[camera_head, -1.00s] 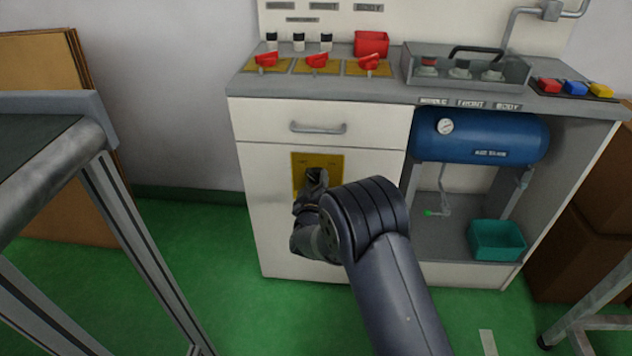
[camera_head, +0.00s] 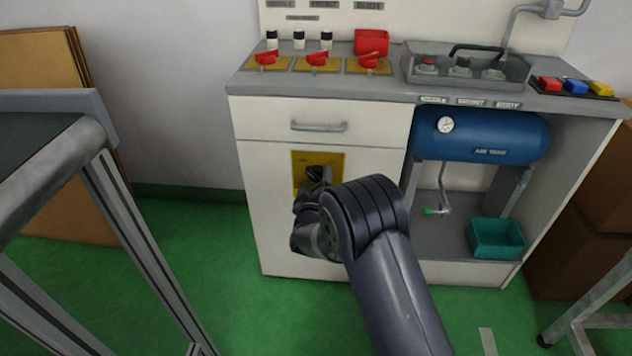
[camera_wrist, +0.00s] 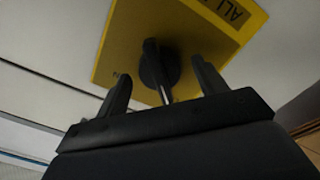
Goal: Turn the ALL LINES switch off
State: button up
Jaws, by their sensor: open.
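The ALL LINES switch is a black rotary knob (camera_wrist: 158,72) on a yellow plate (camera_head: 331,163) fixed to the white cabinet front below the drawer. In the wrist view the yellow plate (camera_wrist: 210,45) is tilted and part of its label reads "ALL". My gripper (camera_wrist: 162,90) is open, with one finger on each side of the knob and a visible gap to each. A pale line marks the knob's handle, which points down between the fingers. In the head view my gripper (camera_head: 316,180) covers the lower plate and most of the knob.
Red-handled switches (camera_head: 317,60) on yellow plates stand on the worktop above. The drawer handle (camera_head: 318,126) sticks out over the plate. A blue air tank (camera_head: 490,137) and a teal bin (camera_head: 497,238) are at right. A metal-framed table (camera_head: 60,140) stands at left.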

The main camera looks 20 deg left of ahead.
jog(key=p+v, duration=0.2)
jog(key=v, duration=0.9)
jog(key=shift+w+a, duration=0.1)
jog(key=b+x, duration=0.2)
jog(key=x, duration=0.9)
